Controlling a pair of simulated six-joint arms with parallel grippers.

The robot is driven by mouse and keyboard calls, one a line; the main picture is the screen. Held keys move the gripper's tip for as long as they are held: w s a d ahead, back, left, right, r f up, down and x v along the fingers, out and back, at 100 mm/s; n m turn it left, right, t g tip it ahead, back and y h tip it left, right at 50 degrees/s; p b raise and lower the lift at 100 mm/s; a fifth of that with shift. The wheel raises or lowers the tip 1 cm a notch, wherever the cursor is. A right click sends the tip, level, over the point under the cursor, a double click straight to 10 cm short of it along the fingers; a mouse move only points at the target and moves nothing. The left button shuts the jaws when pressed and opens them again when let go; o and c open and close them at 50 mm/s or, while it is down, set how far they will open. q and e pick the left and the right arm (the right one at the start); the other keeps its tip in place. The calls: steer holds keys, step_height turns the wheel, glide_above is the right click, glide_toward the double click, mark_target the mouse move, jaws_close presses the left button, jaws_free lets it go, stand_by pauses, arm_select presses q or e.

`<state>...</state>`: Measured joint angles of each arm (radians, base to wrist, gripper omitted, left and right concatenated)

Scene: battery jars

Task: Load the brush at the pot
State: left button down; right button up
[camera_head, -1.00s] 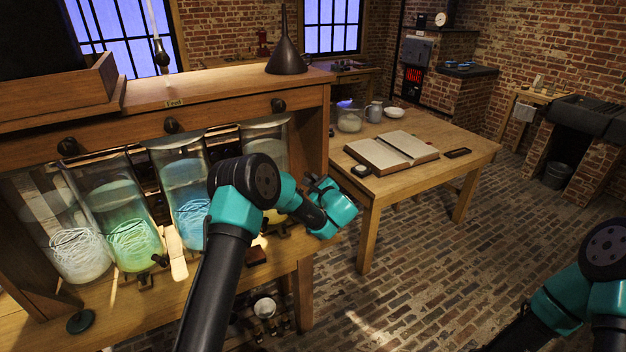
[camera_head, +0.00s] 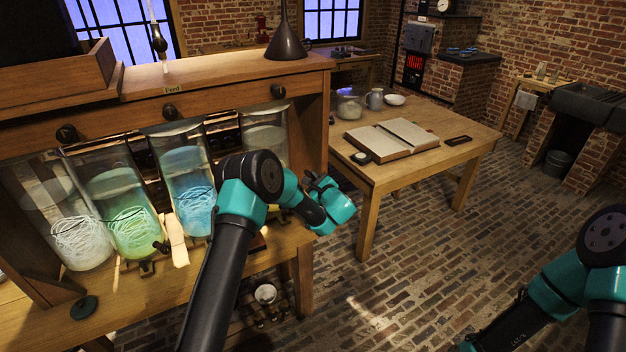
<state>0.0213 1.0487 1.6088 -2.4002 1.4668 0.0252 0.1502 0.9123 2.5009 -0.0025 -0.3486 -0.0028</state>
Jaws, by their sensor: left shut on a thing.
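My left gripper (camera_head: 328,208) is at the right end of the jar bench, in front of its right side panel. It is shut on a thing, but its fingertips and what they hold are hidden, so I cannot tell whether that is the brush. No brush shows clearly. I cannot tell which vessel is the pot: a small grey jug (camera_head: 374,98) and a white bowl (camera_head: 395,100) stand on the far table, and a small white-topped vessel (camera_head: 265,293) is below the bench. My right arm is at the lower right; its gripper is outside the picture.
Glass jars with white (camera_head: 80,243), green (camera_head: 133,228) and blue (camera_head: 195,205) coils stand in the wooden bench (camera_head: 220,82). My left arm crosses in front of it. A dark funnel (camera_head: 287,42) stands on top. An open book (camera_head: 390,140) lies on the table (camera_head: 440,160). The brick floor between is clear.

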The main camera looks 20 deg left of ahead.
arm_select(q)
steer(key=shift+f, duration=0.6)
stand_by(1.4)
steer(key=shift+r, duration=0.1)
step_height(320, 180, up, 7)
stand_by(1.0)
stand_by(0.6)
steer(key=s+d+f+m+t+h, duration=0.2)
steer(key=s+d+m+h, duration=0.1)
steer(key=s+d, duration=0.7)
steer(key=s+d+f+m+t+h, duration=0.2)
steer(key=s+d+h, duration=0.3)
steer(key=s+d, duration=0.5)
steer(key=shift+s+d+m+t, duration=0.15)
steer(key=shift+s+m+t, duration=0.35)
steer(key=shift+s, duration=0.65)
